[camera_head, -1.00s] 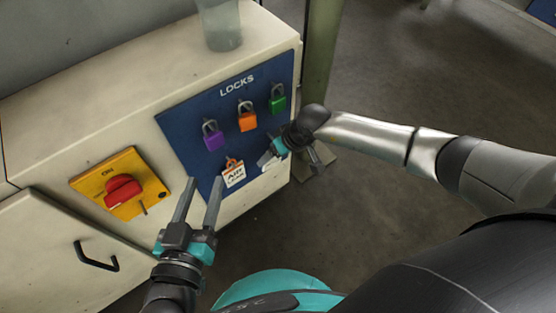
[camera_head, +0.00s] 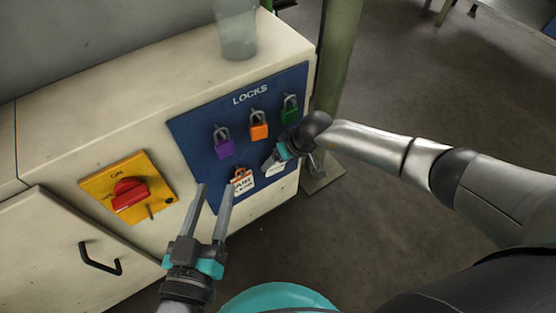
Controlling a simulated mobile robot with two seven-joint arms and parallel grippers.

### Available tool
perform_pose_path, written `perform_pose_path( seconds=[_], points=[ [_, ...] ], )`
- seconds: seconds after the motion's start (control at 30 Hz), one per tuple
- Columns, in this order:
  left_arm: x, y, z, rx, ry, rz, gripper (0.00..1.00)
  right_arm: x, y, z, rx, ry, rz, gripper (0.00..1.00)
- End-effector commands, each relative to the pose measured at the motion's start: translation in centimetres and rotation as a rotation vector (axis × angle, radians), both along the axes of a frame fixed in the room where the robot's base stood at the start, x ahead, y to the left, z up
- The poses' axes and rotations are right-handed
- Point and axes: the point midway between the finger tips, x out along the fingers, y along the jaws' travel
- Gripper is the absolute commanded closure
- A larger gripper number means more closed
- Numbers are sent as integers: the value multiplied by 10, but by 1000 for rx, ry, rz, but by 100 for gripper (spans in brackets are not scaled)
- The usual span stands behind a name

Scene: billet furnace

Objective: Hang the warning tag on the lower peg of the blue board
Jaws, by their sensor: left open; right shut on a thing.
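The blue board (camera_head: 200,136), lettered LOCKS, is on the front of the pale cabinet. A white tag with dark print and an orange top (camera_head: 243,182) is at the board's lower edge; a peg behind it cannot be made out. My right gripper (camera_head: 275,160) is at the board's lower right, shut on a pale tag-like piece (camera_head: 275,169), mostly seen edge-on and partly hidden. I cannot tell which of the two is the warning tag. My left gripper (camera_head: 216,187) is open and empty, its fingers pointing up in front of the board's lower left.
Purple (camera_head: 224,149), orange (camera_head: 259,131) and green (camera_head: 290,115) padlocks hang on the board's upper part. A red rotary switch (camera_head: 129,194) on a yellow plate is left of it. A clear container (camera_head: 237,38) stands on the cabinet. A green post (camera_head: 337,75) stands behind my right arm.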

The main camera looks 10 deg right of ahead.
Motion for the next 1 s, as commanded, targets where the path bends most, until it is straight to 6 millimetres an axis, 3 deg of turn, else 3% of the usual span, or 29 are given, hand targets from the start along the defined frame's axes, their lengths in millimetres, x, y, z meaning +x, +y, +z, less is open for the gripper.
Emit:
perform_pose_path(
  seconds=[0.23,0.27,0.47,1.0],
  points=[
    [0,0,0,0,0,0,50,0,0,0,0,0,0,79],
    [0,0,0,0,0,0,50,0,0,0,0,0,0,24],
    [0,0,0,0,0,0,50,0,0,0,0,0,0,1],
    [5,3,-3,46,66,-5,50,-3,-3,9,-1,-1,1,0]
  ],
)
